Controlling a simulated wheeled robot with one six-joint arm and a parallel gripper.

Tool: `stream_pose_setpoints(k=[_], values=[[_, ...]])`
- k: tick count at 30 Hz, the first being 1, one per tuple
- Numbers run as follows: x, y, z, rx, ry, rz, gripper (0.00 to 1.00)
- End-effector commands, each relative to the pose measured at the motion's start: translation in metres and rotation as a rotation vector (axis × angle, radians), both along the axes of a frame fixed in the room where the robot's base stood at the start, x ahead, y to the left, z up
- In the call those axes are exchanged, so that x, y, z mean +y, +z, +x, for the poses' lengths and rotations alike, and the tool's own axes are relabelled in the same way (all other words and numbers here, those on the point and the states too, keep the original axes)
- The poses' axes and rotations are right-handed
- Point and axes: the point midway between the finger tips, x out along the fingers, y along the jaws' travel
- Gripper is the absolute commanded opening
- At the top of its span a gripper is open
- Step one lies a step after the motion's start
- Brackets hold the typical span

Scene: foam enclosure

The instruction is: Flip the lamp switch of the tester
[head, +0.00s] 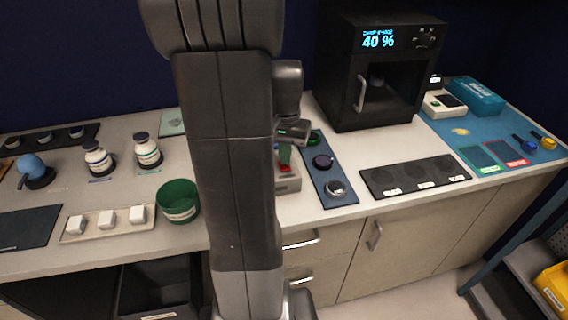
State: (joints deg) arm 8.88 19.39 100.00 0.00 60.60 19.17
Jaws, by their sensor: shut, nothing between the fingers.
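My arm fills the middle of the head view and hides much of the counter behind it. My gripper (285,153) shows in part just right of the upright arm link, below the silver wrist, and is shut and empty. Beneath it stands a pale box (288,185) with a red part on top, which looks like the tester. Its left side is hidden behind my arm. The lamp switch cannot be made out, and I cannot tell whether the gripper touches the box.
A blue panel with round knobs (336,188) lies just right of the box. A black oven (375,80) stands behind, and a black strip (415,177) lies in front of it. On the left are a green bin (179,207), white bottles (147,152) and a tray (75,234) of white blocks.

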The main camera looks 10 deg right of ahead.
Motion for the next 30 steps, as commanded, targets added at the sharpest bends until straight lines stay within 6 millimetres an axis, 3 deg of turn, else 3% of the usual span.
stream_pose_setpoints(k=[30], values=[[0.000, -0.015, 0.000, 0.000, 0.000, 0.000, 0.00]])
